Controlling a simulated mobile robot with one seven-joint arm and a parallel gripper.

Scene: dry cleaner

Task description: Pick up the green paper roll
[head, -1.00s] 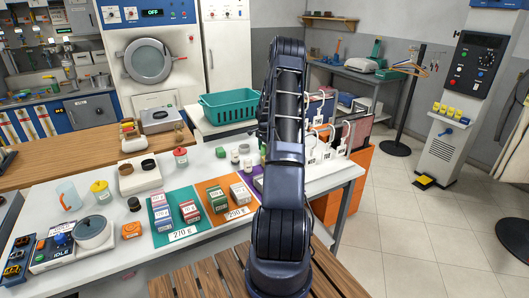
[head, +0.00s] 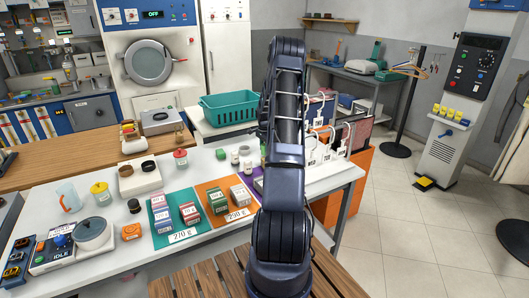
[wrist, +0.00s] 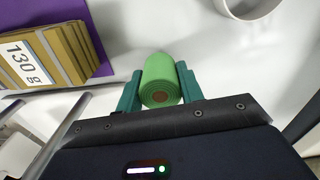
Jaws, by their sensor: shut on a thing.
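The green paper roll (wrist: 162,77) is in the wrist view, with the brown core in its near end showing. My gripper (wrist: 160,88) has its teal fingers on both sides of the roll and is shut on it. The roll is over a white surface; I cannot tell whether it touches it. In the head view my arm stands in front of the far right part of the counter, and neither my gripper nor the held roll can be made out there.
In the wrist view, a tan stack labelled 130 g (wrist: 42,55) lies on a purple mat (wrist: 130,18) at left, and a white ring-shaped thing (wrist: 232,12) is above right. In the head view, small boxes stand on the white counter (head: 95,262), with a teal basket (head: 229,108) behind.

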